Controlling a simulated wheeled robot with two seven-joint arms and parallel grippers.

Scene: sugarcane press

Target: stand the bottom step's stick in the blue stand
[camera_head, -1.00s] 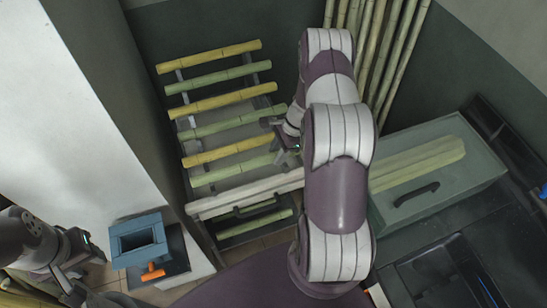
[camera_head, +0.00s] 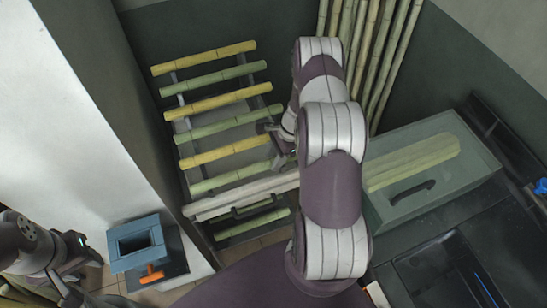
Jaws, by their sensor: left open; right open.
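A rack of stepped sticks stands at the back left, alternating yellow and green. The lowest stick I see, a green one (camera_head: 252,224), lies below a pale grey double bar (camera_head: 235,195). The blue stand (camera_head: 137,243), a box with a square opening on top, is at the lower left and looks empty. My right gripper (camera_head: 273,146) is open over the right ends of the middle steps, partly hidden by my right arm; I cannot tell whether it touches a stick. My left gripper (camera_head: 84,277) is open and empty, left of the stand.
An orange handle (camera_head: 152,275) is in front of the stand. Tall bamboo poles (camera_head: 375,60) lean at the back wall. A grey-green box (camera_head: 455,185) with pale green sticks (camera_head: 412,163) on it is at the right, by a dark machine (camera_head: 450,265). A white wall (camera_head: 100,120) borders the left.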

